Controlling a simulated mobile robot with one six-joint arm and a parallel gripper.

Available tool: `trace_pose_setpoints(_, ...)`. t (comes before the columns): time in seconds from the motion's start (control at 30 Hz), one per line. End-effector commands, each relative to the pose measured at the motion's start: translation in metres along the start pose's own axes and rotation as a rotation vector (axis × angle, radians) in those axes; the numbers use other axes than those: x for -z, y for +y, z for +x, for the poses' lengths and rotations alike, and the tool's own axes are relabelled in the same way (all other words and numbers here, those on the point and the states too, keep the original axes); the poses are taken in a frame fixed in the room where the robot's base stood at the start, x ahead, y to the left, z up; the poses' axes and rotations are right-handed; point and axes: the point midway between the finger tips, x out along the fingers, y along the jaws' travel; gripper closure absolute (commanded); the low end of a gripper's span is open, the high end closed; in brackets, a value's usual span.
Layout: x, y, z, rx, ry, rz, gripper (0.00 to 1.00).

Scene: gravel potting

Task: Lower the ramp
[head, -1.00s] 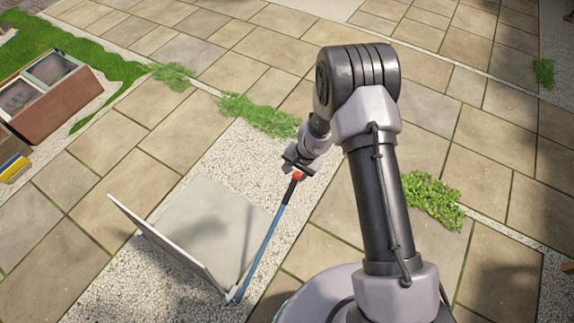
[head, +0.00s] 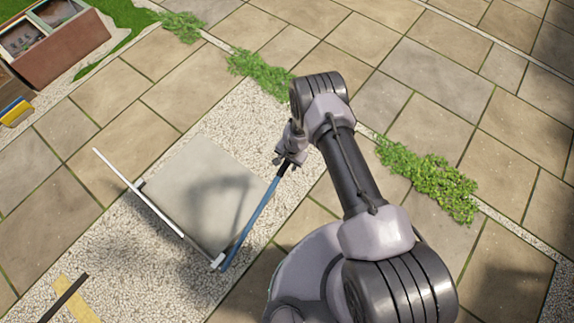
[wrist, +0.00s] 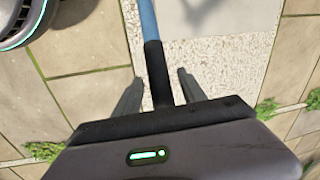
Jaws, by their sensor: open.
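The ramp appears to be the thin, pale-edged panel (head: 150,205) standing steeply along the left side of a flat grey slab (head: 200,190). A blue lever (head: 249,222) rises at a slant from the slab's near corner. Its black grip (wrist: 155,70) shows in the wrist view between the two fingers of my gripper (wrist: 158,78). The fingers are open, with a gap on each side of the grip. In the head view my gripper (head: 289,153) is at the lever's upper end, and the tip of the grip is hidden.
Pale gravel (head: 250,105) surrounds the slab, with stone paving beyond. A brown planter box (head: 65,50) stands at the upper left. A yellow and black piece (head: 72,298) lies at the lower left. Green plants (head: 428,180) grow to the right.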

Motion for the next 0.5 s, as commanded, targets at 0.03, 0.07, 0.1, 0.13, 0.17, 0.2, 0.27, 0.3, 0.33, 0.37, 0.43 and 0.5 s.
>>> trace_pose_setpoints(0.03,-0.0001,0.0001,0.0036,0.000,0.000,0.000,0.51)
trace_pose_setpoints(0.07,-0.0001,0.0000,0.0041,0.000,0.000,0.001,0.51)
trace_pose_setpoints(0.1,-0.0001,0.0000,0.0043,0.000,0.000,0.001,0.51)
trace_pose_setpoints(0.13,-0.0001,-0.0001,0.0042,0.000,0.000,0.002,0.51)
trace_pose_setpoints(0.17,-0.0001,-0.0002,0.0039,0.000,0.000,0.001,0.51)
trace_pose_setpoints(0.2,-0.0001,-0.0002,0.0036,0.000,0.000,0.001,0.51)
trace_pose_setpoints(0.27,-0.0001,-0.0003,0.0033,0.000,0.000,0.001,0.51)
trace_pose_setpoints(0.3,-0.0001,-0.0003,0.0033,0.000,0.000,0.001,0.51)
trace_pose_setpoints(0.33,-0.0001,-0.0003,0.0032,0.000,0.000,0.001,0.57)
trace_pose_setpoints(0.37,-0.0001,-0.0003,0.0032,0.000,0.000,0.001,0.63)
trace_pose_setpoints(0.43,-0.0001,-0.0003,0.0032,0.000,0.000,0.001,0.77)
trace_pose_setpoints(0.5,-0.0001,-0.0003,0.0032,0.000,0.000,0.001,0.91)
